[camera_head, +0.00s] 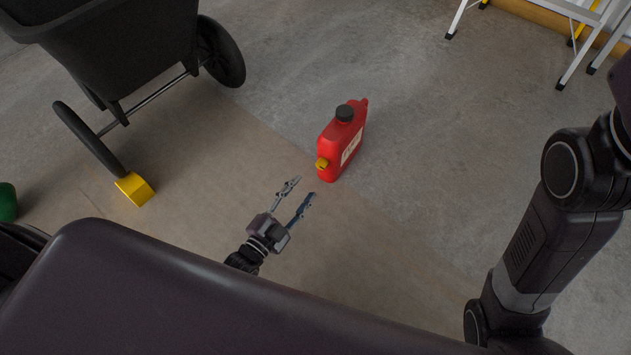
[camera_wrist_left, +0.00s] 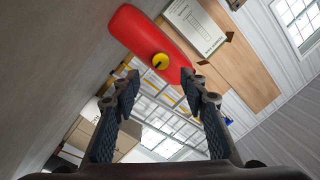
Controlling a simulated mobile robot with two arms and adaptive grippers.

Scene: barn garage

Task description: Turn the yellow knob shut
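The red fuel can (camera_head: 341,147) stands on the concrete floor near the middle of the head view, with a black cap (camera_head: 345,113) on top. The yellow knob (camera_head: 322,163) sits low on its near left side. In the left wrist view the knob (camera_wrist_left: 160,61) shows as a round yellow disc on the red can (camera_wrist_left: 140,32). My left gripper (camera_head: 301,190) is open and empty, its fingers pointing toward the knob with a gap between. The wrist view shows the fingers (camera_wrist_left: 160,87) spread wide, with the knob beyond them. My right gripper is out of view; only my right arm shows.
A black wheeled cart (camera_head: 120,45) stands at the upper left, with a yellow block (camera_head: 134,189) by its wheel. A stepladder (camera_head: 575,35) stands at the upper right. A green object (camera_head: 7,202) lies at the left edge. The floor around the can is clear.

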